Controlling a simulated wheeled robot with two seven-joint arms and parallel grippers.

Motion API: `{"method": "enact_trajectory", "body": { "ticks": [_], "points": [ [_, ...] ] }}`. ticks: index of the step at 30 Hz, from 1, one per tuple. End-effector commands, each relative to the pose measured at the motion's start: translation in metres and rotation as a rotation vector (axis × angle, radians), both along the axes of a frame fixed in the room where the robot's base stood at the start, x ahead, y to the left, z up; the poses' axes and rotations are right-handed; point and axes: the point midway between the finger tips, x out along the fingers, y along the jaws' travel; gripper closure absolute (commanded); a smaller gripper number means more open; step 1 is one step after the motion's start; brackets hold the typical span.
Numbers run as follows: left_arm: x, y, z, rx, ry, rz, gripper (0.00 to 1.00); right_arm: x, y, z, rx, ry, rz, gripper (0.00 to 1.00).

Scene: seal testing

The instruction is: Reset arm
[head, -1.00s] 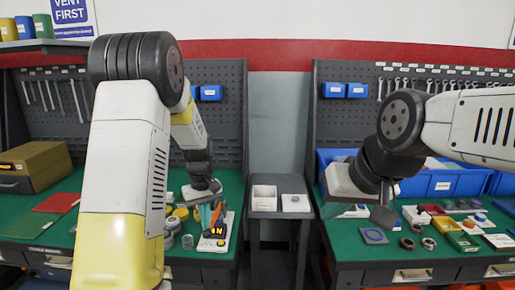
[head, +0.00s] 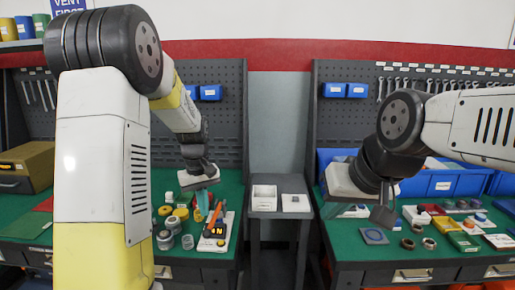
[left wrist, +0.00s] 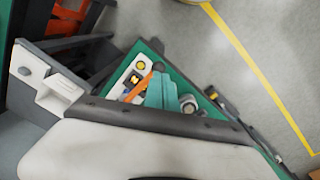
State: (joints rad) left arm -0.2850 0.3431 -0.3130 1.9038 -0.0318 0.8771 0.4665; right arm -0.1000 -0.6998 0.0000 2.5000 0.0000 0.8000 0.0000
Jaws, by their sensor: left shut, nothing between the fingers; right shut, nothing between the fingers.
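My left gripper (head: 202,201) hangs pointing down over the front right part of the left green bench (head: 30,228). Its teal fingers are shut with nothing between them, and they also show in the left wrist view (left wrist: 160,92). In that view they overlap the white board with the orange and black tool. My right gripper (head: 382,215) is shut and empty, pointing down over the left part of the right green bench (head: 352,250).
A white board with a black and orange tool (head: 217,231) lies close beside my left gripper, near rolls and cans (head: 173,224). Between the benches, a small grey stand (head: 278,212) holds a white box (head: 264,197) and a white block (head: 295,203). A blue bin (head: 440,183) stands behind my right gripper.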

Motion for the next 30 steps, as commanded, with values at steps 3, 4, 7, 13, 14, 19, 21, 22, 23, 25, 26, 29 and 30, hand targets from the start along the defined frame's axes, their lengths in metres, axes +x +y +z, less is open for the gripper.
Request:
{"method": "enact_trajectory", "body": {
  "ticks": [3, 4, 7, 13, 14, 19, 21, 22, 23, 25, 26, 29, 30],
  "points": [
    [-0.026, -0.002, 0.039, -0.052, -0.074, -0.053, 1.00, 0.000, 0.000, 0.000, 0.000, 0.000, 0.000, 1.00],
    [-0.034, -0.002, 0.049, -0.064, -0.095, -0.073, 1.00, 0.000, 0.000, 0.000, 0.000, 0.000, 0.000, 1.00],
    [-0.064, -0.006, 0.080, -0.096, -0.172, -0.142, 1.00, 0.000, 0.000, 0.000, 0.000, 0.000, 0.000, 1.00],
    [-0.128, -0.011, 0.125, -0.111, -0.331, -0.283, 1.00, 0.000, 0.000, 0.000, 0.000, 0.000, 0.000, 1.00],
    [-0.138, -0.013, 0.129, -0.107, -0.356, -0.305, 1.00, 0.000, 0.000, 0.000, 0.000, 0.000, 0.000, 1.00],
    [-0.187, -0.017, 0.144, -0.069, -0.476, -0.412, 1.00, 0.000, 0.000, 0.000, 0.000, 0.000, 0.000, 1.00],
    [-0.201, -0.018, 0.146, -0.049, -0.509, -0.443, 1.00, 0.000, 0.000, 0.000, 0.000, 0.000, 0.000, 1.00],
    [-0.206, -0.018, 0.146, -0.042, -0.521, -0.452, 1.00, 0.000, 0.000, 0.000, 0.000, 0.000, 0.000, 1.00],
    [-0.210, -0.019, 0.146, -0.036, -0.531, -0.463, 1.00, 0.000, 0.000, 0.000, 0.000, 0.000, 0.000, 1.00],
    [-0.216, -0.019, 0.146, -0.025, -0.547, -0.479, 1.00, 0.000, 0.000, 0.000, 0.000, 0.000, 0.000, 1.00],
    [-0.218, -0.020, 0.146, -0.021, -0.552, -0.484, 1.00, 0.000, 0.000, 0.000, 0.000, 0.000, 0.000, 1.00],
    [-0.221, -0.020, 0.146, -0.015, -0.558, -0.492, 1.00, 0.000, 0.000, 0.000, 0.000, 0.000, 0.000, 1.00],
    [-0.221, -0.020, 0.146, -0.015, -0.558, -0.492, 1.00, 0.000, 0.000, 0.000, 0.000, 0.000, 0.000, 1.00]
  ]
}}
